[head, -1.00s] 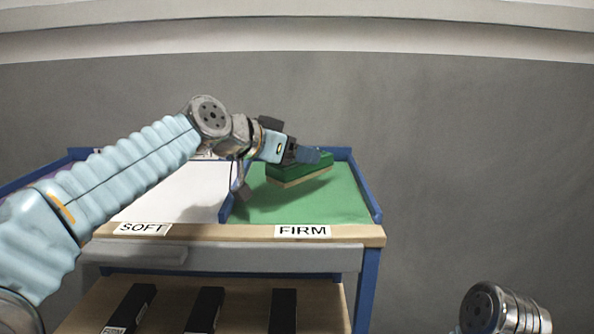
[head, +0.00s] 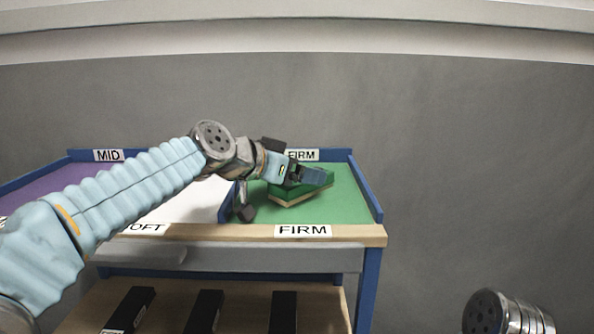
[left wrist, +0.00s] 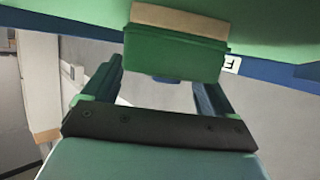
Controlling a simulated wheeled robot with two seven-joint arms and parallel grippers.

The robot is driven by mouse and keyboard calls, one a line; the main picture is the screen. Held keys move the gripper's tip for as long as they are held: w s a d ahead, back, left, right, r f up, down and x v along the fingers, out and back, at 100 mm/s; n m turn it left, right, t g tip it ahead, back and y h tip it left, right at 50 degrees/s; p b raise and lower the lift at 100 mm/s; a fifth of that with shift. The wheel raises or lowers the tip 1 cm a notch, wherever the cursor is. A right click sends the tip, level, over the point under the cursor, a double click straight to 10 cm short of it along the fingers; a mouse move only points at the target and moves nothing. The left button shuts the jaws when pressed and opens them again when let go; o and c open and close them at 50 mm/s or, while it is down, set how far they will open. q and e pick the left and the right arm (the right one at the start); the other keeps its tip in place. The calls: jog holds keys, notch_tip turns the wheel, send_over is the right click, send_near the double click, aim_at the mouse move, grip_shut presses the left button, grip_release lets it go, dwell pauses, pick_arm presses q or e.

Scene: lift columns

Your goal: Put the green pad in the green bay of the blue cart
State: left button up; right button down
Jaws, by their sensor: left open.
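The green pad (head: 300,188), with a tan underside, is at the green bay (head: 346,205) of the blue cart (head: 368,285), tilted in the head view and seemingly resting on the bay floor. My left gripper (head: 308,175) is just over the pad. In the left wrist view the pad (left wrist: 175,50) lies between and beyond the spread fingers (left wrist: 157,85), and both fingers stand clear of its sides. The left gripper is open. Part of the pad is hidden behind the gripper in the head view. My right gripper is not in view.
A white bay (head: 190,212) lies left of the green bay behind a blue divider, and a purple bay (head: 55,185) is farther left. Labels reading FIRM (head: 303,230) mark the green bay. Several black boxes (head: 283,312) sit on the lower shelf.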

pick_arm(q)
jog(key=shift+r, duration=0.1)
jog(key=shift+a+r, duration=0.1)
jog(key=shift+r, duration=0.05)
jog(key=v, duration=1.2)
